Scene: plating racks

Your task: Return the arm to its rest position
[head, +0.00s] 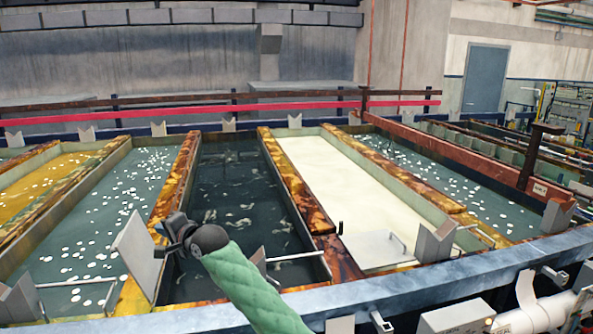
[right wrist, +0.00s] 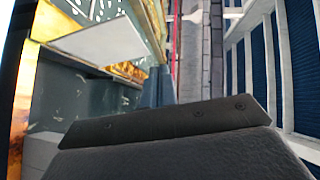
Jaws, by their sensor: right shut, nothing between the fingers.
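My right arm comes in from the bottom in a green padded sleeve (head: 250,285). Its dark right gripper (head: 170,238) hangs over the near end of the tanks, shut and empty. A pale flat plate (head: 137,252) stands tilted just left of the gripper; whether they touch cannot be told. In the right wrist view a pale flat panel (right wrist: 105,40) shows at upper left, past a dark part of my gripper. My left gripper is not in view.
Long tanks with rusty rims run away from me: a dark one (head: 240,195), a cream one (head: 350,185) and others. A blue-grey rail (head: 420,283) crosses in front. Grey V-shaped brackets (head: 435,241) stand along it. A red rail (head: 220,113) runs behind. Air above the tanks is clear.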

